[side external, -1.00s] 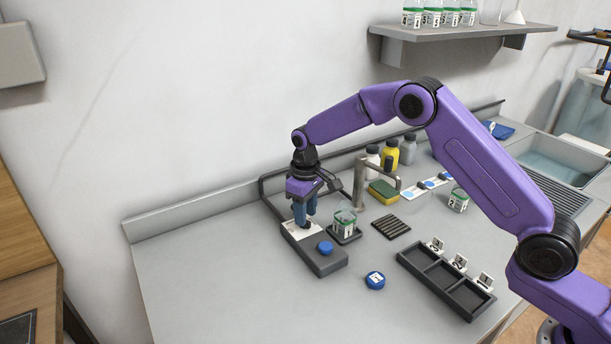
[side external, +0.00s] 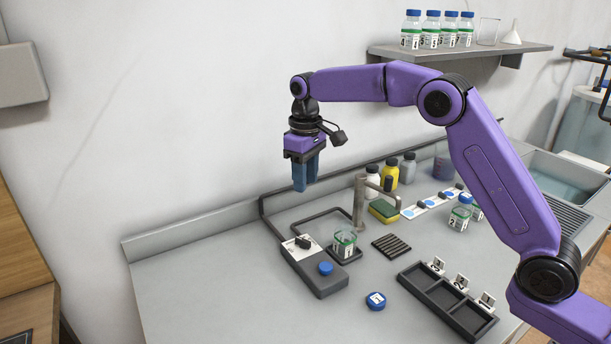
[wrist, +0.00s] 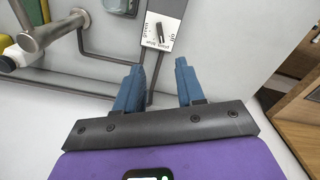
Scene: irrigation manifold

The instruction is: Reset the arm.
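My gripper (side external: 306,186) hangs in the air above the back of the bench, fingers pointing down, clear of everything. In the wrist view my gripper (wrist: 158,85) shows two blue fingers spread apart with nothing between them. Below it is a grey control box (side external: 322,283) with a black knob (side external: 303,242) on a white plate and a blue button (side external: 326,268). The knob also shows in the wrist view (wrist: 159,33), ahead of the fingertips and apart from them.
An open jar (side external: 344,243) stands on a dark pad beside the box, near a metal spout (side external: 360,203). A blue lid (side external: 376,301) and a dark three-slot tray (side external: 447,302) lie at the front. A shelf (side external: 470,53) with bottles hangs at the back right. The left bench is clear.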

